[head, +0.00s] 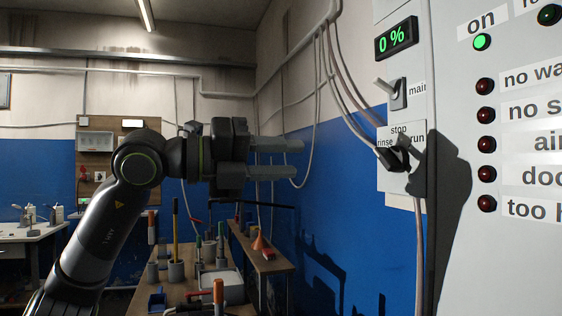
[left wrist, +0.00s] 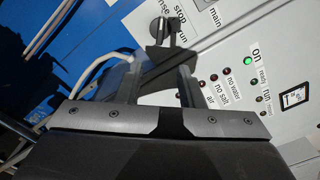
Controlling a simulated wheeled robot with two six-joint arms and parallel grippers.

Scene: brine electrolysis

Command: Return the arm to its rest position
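My left arm (head: 110,215) comes in from the left and is raised, with its forearm level and pointing right. My left gripper (head: 296,159) is open and empty, its two fingers apart with a clear gap. It hangs in the air left of the control panel and touches nothing. In the left wrist view, the open fingers (left wrist: 158,80) point toward the panel, short of the black rotary knob (left wrist: 158,32). The knob (head: 396,155) also shows in the head view, among the labels stop, rinse and run. My right gripper is in neither view.
The white control panel (head: 455,130) fills the right side, with a main switch (head: 390,92), a 0 % display (head: 396,38), a lit green "on" lamp (head: 482,42) and several dark red lamps. Hanging cables (head: 330,85) run behind the gripper. A bench with tools (head: 200,275) stands below.

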